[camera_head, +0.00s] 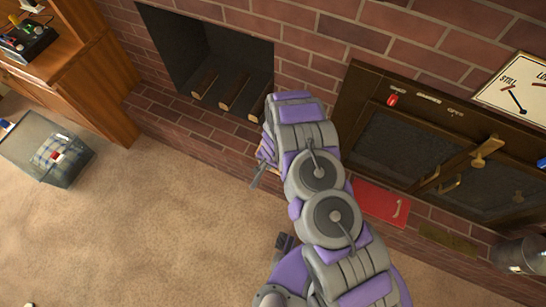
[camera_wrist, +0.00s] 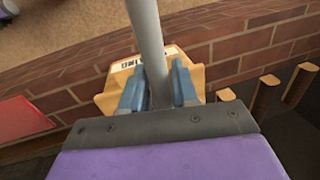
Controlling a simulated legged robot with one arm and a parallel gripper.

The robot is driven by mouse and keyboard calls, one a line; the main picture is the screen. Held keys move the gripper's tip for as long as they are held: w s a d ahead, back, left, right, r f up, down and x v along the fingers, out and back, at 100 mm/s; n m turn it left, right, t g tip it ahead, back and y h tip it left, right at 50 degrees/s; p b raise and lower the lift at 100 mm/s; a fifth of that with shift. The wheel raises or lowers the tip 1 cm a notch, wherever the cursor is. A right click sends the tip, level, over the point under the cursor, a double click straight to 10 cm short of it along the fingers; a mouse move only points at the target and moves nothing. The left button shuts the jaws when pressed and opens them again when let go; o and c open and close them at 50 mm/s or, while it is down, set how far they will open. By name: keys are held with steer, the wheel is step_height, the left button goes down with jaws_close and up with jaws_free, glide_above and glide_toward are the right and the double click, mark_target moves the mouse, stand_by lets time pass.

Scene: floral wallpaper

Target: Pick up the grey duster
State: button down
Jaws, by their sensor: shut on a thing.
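A smooth grey rod, which looks like the handle of the grey duster (camera_wrist: 148,40), runs from the top edge down between my fingers in the wrist view. My gripper (camera_wrist: 158,80) is shut on this rod, with one blue-grey finger on each side. The duster's head is not seen, and the rod's lower end is hidden by the gripper. In the head view my gripper (camera_head: 260,172) is by the brick hearth, largely hidden behind my purple and grey arm.
A yellow-orange thing with a printed label (camera_wrist: 190,68) lies just behind the fingers. Logs (camera_head: 236,90) lie in the dark fireplace opening. A red panel (camera_head: 380,203), a dark stove front (camera_head: 400,145) and a bin (camera_head: 45,150) stand around. Carpet (camera_head: 150,230) is clear.

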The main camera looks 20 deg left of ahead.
steer(key=s, duration=0.1)
steer(key=s+a, duration=0.1)
steer(key=s, duration=0.3)
steer(key=shift+s+a+r+b, duration=0.25)
steer(key=shift+r+b, duration=0.15)
steer(key=shift+s+a, duration=0.4)
steer(key=shift+s, duration=0.35)
steer(key=shift+d, duration=0.1)
